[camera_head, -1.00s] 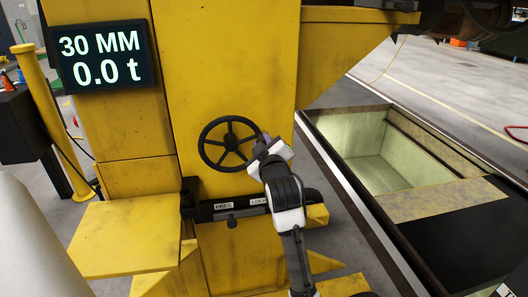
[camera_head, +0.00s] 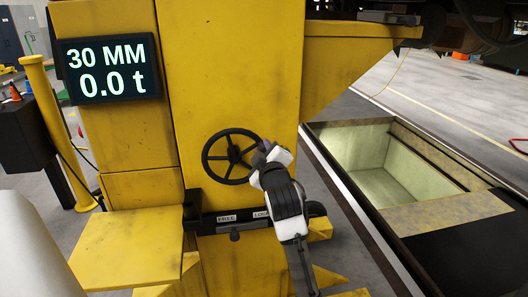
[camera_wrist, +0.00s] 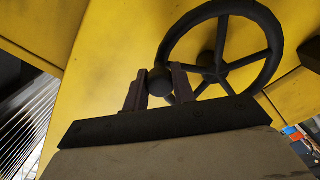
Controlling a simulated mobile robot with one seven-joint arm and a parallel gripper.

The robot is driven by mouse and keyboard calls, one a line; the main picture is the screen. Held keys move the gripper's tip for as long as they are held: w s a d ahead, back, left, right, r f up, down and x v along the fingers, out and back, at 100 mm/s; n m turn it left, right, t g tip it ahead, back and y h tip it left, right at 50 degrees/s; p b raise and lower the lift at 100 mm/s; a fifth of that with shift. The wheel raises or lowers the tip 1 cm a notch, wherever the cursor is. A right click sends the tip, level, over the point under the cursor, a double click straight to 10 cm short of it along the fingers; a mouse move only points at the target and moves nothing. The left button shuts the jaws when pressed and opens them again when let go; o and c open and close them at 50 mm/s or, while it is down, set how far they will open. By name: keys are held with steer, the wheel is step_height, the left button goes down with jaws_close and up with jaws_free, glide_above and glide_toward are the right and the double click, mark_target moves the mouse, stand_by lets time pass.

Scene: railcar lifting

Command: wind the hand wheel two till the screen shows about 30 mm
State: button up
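The hand wheel (camera_head: 232,157) is a black spoked wheel on the front of the yellow column. The screen (camera_head: 110,70) reads "30 MM" and "0.0 t". My gripper (camera_head: 265,149) is at the wheel's right rim. In the wrist view, the fingers of my gripper (camera_wrist: 160,86) stand either side of a round black knob (camera_wrist: 160,80) at the wheel's rim and look closed on it. The wheel (camera_wrist: 222,55) also shows there behind the fingers. The fingertips are hidden in the head view.
A black lock bar (camera_head: 240,218) with "FREE" and a partly covered "LOCK" label sits below the wheel. A yellow ledge (camera_head: 125,247) juts out at lower left. An open pit (camera_head: 385,175) lies to the right. A yellow post (camera_head: 55,130) stands at left.

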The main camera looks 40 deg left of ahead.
steer(key=o, duration=0.4)
steer(key=shift+c, duration=0.2)
steer(key=b+v, duration=0.3)
steer(key=v, duration=1)
steer(key=shift+s+d, duration=0.2)
steer(key=shift+d, duration=0.2)
